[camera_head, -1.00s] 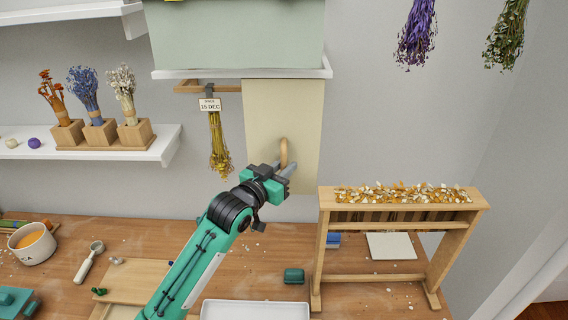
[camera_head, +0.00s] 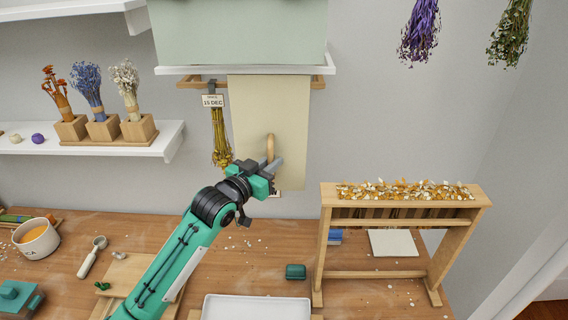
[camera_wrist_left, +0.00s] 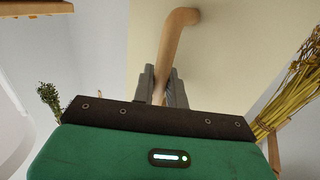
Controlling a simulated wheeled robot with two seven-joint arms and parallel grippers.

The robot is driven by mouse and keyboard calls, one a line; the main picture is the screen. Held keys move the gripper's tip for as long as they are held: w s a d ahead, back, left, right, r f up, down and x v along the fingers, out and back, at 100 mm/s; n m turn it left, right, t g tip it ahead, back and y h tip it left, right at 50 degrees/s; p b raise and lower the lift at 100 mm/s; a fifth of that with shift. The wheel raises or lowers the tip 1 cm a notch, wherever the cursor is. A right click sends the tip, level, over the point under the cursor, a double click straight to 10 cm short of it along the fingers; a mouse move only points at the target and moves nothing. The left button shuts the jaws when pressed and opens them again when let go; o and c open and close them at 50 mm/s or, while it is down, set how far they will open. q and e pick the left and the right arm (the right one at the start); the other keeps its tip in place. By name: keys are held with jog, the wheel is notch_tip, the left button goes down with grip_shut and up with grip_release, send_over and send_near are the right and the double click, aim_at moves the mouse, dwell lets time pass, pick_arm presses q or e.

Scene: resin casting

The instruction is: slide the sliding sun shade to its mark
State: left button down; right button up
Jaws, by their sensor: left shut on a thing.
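The sun shade (camera_head: 270,105) is a cream panel hanging from a wooden rail (camera_head: 317,83) under the shelf. It also fills the upper middle of the left wrist view (camera_wrist_left: 227,45). Its curved wooden handle (camera_head: 270,147) is on its lower part. My left gripper (camera_head: 273,166) is shut on the handle, whose lower end is between the fingers in the left wrist view (camera_wrist_left: 161,80). A small dark-marked label (camera_head: 275,193) shows partly at the shade's lower edge, behind my gripper; I cannot read it. My right gripper is not in view.
A yellow dried bunch (camera_head: 220,140) with a "15 DEC" tag (camera_head: 213,101) hangs close to the shade's left edge. A wooden rack (camera_head: 328,215) with petals stands at right. A white tray (camera_head: 257,307) and green block (camera_head: 295,272) lie on the table below.

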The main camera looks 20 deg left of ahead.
pick_arm(q)
jog(key=s+a+b, duration=0.2)
jog(key=s+a, duration=0.2)
jog(key=a, duration=1)
jog(key=shift+a, duration=0.4)
jog(key=c, duration=1.8)
grip_release()
jog(key=shift+s+a, duration=0.1)
jog(key=shift+o, duration=0.2)
jog(key=shift+a, duration=0.1)
jog(key=shift+s+f, duration=0.1)
jog(key=shift+s, duration=0.05)
jog(key=b+v, duration=0.5)
jog(key=v, duration=0.8)
jog(key=shift+s, duration=0.25)
